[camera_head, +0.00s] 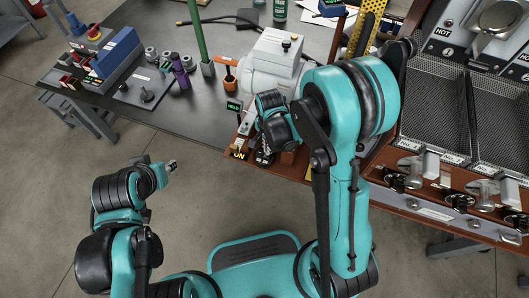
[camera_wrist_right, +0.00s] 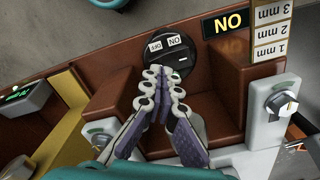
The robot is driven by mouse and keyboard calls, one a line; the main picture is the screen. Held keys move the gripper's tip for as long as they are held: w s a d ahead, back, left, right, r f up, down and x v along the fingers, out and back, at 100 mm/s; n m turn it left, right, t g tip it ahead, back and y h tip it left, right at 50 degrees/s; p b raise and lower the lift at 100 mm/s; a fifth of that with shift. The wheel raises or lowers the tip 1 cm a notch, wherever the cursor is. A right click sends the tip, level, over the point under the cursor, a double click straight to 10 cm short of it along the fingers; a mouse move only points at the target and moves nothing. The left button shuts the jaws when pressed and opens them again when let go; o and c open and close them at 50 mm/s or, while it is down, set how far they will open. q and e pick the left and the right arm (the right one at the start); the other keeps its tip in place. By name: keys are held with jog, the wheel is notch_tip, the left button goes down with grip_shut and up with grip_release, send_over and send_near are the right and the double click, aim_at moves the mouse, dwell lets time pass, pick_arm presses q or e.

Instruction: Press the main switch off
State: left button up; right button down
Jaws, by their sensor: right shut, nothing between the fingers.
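The main switch (camera_wrist_right: 180,50) is a round black rocker in the right wrist view, set in a brown panel, with small white ON and OFF labels. A yellow-on-black sign (camera_wrist_right: 228,20) beside it appears upside down as "NO"; in the head view the sign (camera_head: 240,155) reads ON. My right gripper (camera_wrist_right: 163,88) is shut and empty, its fingertips just at the lower edge of the switch; I cannot tell whether they touch it.
A yellow strip (camera_wrist_right: 68,115) and a green-lit display (camera_wrist_right: 17,95) lie left. In the head view, a white machine (camera_head: 270,65) and mesh trays (camera_head: 432,105) crowd the bench.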

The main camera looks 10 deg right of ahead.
jog(key=shift+f+b, duration=1.1)
jog(key=shift+f, duration=0.05)
dwell(0.8)
jog(key=shift+r, duration=0.1)
jog(key=shift+r+p, duration=2.6)
jog(key=shift+r, duration=0.85)
jog(key=s+d+r+n+t, duration=0.2)
jog(key=s+r+n, duration=0.3)
jog(key=r, duration=0.4)
jog(key=s+d+r+n+t, duration=0.2)
jog(key=s+r+n+t, duration=0.3)
jog(key=r+n, duration=0.2)
notch_tip(320, 180, up, 2)
jog(key=shift+s+d+r+n, duration=0.15)
jog(key=shift+d+r+n, duration=0.05)
jog(key=shift+d+n, duration=0.2)
